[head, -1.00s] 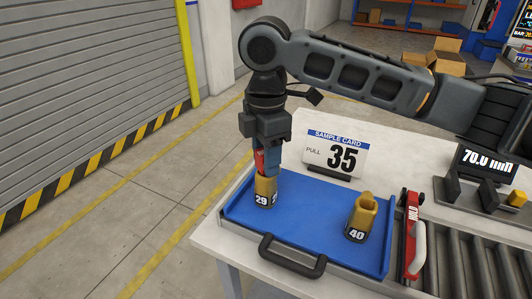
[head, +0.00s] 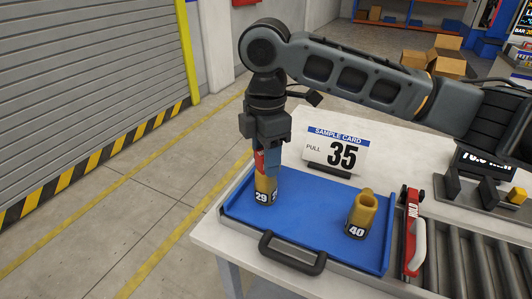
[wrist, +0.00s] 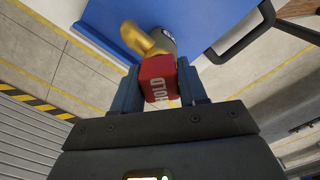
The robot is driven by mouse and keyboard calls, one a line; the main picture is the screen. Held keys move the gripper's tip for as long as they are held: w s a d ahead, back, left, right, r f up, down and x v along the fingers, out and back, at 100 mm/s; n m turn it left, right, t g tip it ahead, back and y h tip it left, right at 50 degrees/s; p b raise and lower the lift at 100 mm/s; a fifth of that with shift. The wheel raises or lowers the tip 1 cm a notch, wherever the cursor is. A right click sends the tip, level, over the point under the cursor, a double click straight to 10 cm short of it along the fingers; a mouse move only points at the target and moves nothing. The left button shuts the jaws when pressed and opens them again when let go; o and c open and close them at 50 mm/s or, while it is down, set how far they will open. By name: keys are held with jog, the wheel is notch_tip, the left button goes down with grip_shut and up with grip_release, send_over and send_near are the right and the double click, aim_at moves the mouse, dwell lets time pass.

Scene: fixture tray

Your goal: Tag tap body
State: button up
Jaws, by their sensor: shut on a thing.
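A brass tap body marked 29 (head: 266,184) stands upright at the left of the blue tray (head: 310,222). A second one, marked 40 (head: 362,212), stands at the right of the tray. My gripper (head: 267,163) is just above tap body 29, shut on a red tag (head: 259,161). In the wrist view the red tag (wrist: 159,79) reads HOLD and sits between the fingers, in front of the brass tap body (wrist: 148,42). I cannot tell whether the tag touches the tap body. A sample card (head: 336,153) behind the tray reads PULL 35.
A red holder marked HOLD (head: 411,231) stands right of the tray, beside a roller conveyor (head: 468,252). A black handle (head: 291,254) is on the tray's front edge. A gauge with a display (head: 487,161) is at the back right. The tray's middle is clear.

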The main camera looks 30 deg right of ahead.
jog(key=o, duration=1.1)
jog(key=shift+o, duration=0.5)
jog(key=o, duration=0.5)
jog(key=shift+c, duration=0.2)
jog(key=shift+r+p, duration=2.8)
jog(key=shift+r, duration=0.75)
